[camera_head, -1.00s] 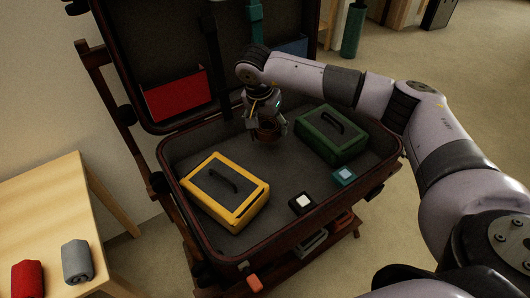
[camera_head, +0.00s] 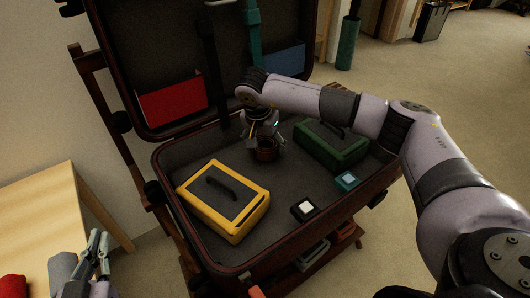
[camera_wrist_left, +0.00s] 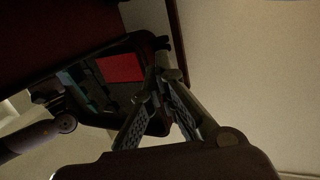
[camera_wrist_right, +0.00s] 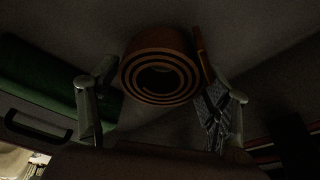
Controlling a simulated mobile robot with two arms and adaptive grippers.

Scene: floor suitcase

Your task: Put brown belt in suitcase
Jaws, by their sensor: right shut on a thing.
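The brown belt (camera_head: 265,154) is a rolled coil inside the lower half of the open suitcase (camera_head: 158,176). In the right wrist view the coil (camera_wrist_right: 160,68) sits between the fingers, with a strip of it by the right-hand finger. My right gripper (camera_head: 264,142) is shut on the belt, low over the grey lining. Whether the coil touches the lining is hard to tell. My left gripper (camera_head: 98,240) is outside the suitcase, over the wooden table. In the left wrist view its fingers (camera_wrist_left: 160,85) converge, shut, with nothing visible between them.
A yellow case (camera_head: 245,216) and a green case (camera_head: 340,155) lie left and right of the belt. A grey roll (camera_head: 62,269) and a red roll (camera_head: 12,288) are on the table (camera_head: 40,205).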

